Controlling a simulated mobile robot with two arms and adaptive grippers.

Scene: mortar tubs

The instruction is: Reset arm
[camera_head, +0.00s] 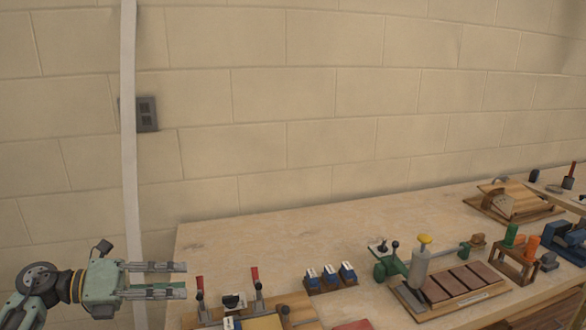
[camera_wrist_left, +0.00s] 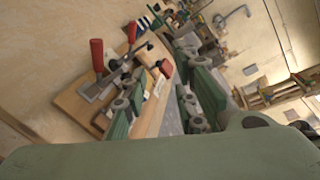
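My left gripper (camera_head: 182,280) comes in from the lower left in the head view. Its two fingers lie roughly parallel, pointing right, with a clear gap between them and nothing held. It is just left of a wooden clamp board with red-handled toggle clamps (camera_head: 255,277). In the left wrist view the fingers (camera_wrist_left: 160,112) also stand apart, with the clamp board (camera_wrist_left: 75,100) beyond them to the left. My right gripper does not show in either view.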

